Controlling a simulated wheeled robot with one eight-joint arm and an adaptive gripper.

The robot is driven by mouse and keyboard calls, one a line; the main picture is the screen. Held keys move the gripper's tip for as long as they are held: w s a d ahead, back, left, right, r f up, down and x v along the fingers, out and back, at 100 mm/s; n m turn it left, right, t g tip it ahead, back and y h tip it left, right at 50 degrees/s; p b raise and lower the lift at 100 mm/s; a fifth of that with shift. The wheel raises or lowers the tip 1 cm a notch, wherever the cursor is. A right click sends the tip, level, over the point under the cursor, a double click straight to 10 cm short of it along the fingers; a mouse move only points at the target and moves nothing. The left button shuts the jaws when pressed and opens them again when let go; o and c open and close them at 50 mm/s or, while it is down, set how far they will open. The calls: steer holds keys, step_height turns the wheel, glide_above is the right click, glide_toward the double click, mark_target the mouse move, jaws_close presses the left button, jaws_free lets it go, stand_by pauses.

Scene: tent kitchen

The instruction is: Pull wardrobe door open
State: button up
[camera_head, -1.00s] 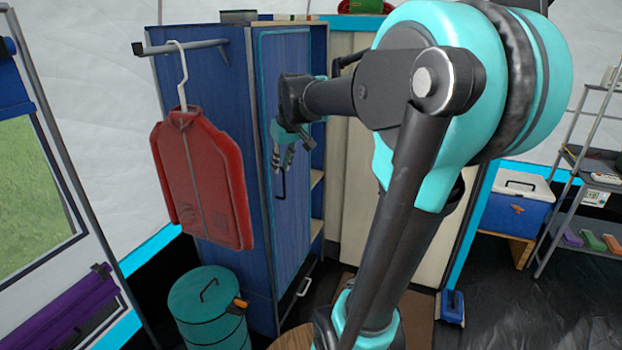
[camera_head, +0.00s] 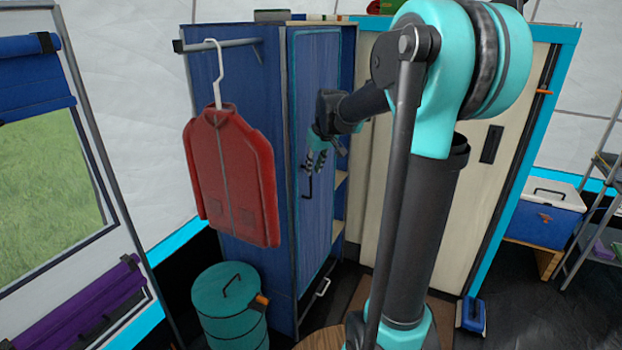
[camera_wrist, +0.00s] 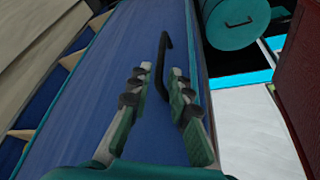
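The blue wardrobe (camera_head: 235,95) stands left of centre in the head view. Its blue door (camera_head: 318,80) has a teal border and faces right; it also fills the middle of the wrist view (camera_wrist: 110,70). A dark bar handle (camera_head: 307,183) sits near the door's left edge. In the wrist view the handle (camera_wrist: 163,60) runs down into the gap between my fingertips. My gripper (camera_head: 318,160) is in front of the door, just above and right of the handle. In the wrist view my gripper (camera_wrist: 160,95) is open, with its fingers on either side of the handle's near end. Contact cannot be told.
A red jacket (camera_head: 230,175) hangs from a rail on the wardrobe's left side. A teal bin (camera_head: 228,310) stands below it. Open shelves (camera_head: 341,180) show right of the door. A drawer handle (camera_head: 322,287) is low down. A blue cooler (camera_head: 545,210) stands at right.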

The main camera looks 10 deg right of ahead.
glide_above(311, 195)
steer(key=shift+w+f, duration=0.15)
steer(key=shift+f, duration=1.15)
steer(key=shift+w+f, duration=0.15)
steer(key=shift+f, duration=1.1)
steer(key=shift+c, duration=0.3)
jaws_close()
